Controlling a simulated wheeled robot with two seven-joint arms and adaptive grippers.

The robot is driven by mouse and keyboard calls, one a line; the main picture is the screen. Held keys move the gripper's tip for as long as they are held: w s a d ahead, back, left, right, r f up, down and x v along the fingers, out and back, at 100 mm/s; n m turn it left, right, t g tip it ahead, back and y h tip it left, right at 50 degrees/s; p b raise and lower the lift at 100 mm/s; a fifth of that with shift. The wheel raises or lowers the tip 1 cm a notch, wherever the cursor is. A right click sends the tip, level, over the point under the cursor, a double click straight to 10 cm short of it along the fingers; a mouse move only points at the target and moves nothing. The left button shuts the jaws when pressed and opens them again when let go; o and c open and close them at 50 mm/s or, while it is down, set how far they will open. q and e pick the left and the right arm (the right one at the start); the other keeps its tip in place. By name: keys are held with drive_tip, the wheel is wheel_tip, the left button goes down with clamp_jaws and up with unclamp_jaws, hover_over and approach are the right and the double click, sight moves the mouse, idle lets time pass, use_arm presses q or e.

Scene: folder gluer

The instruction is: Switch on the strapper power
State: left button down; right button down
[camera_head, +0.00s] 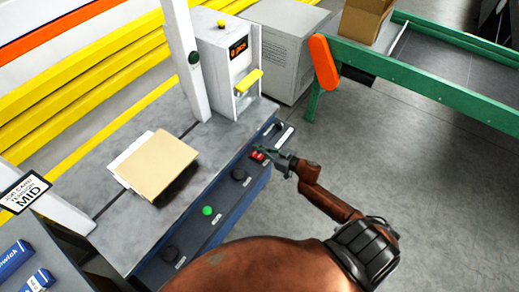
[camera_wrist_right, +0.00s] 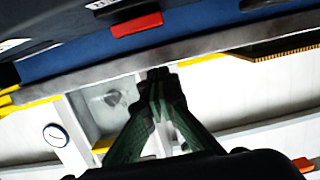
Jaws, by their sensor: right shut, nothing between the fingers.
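The strapper is a grey-topped table (camera_head: 95,165) with a dark blue front panel (camera_head: 225,205). A small red switch (camera_head: 257,155) sits toward the right end of that panel. It also shows in the wrist view as a red block (camera_wrist_right: 137,25) at the top. My right gripper (camera_head: 271,154) is just to the right of the red switch, with its fingers pointing at the panel. In the wrist view the fingertips (camera_wrist_right: 158,74) are together and empty, below the red block in the picture. I cannot tell whether they touch the panel. My left gripper is not in view.
The panel also has a green button (camera_head: 208,211) and black knobs (camera_head: 238,174). Cardboard sheets (camera_head: 158,165) lie on the table beside a white arch post (camera_head: 187,60). A white unit (camera_head: 225,65) stands behind. A green conveyor frame (camera_head: 430,80) is at the right; bare floor lies between.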

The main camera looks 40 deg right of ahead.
drive_tip(key=r+v, duration=0.2)
drive_tip(key=v, duration=0.7)
drive_tip(key=shift+d, duration=0.15)
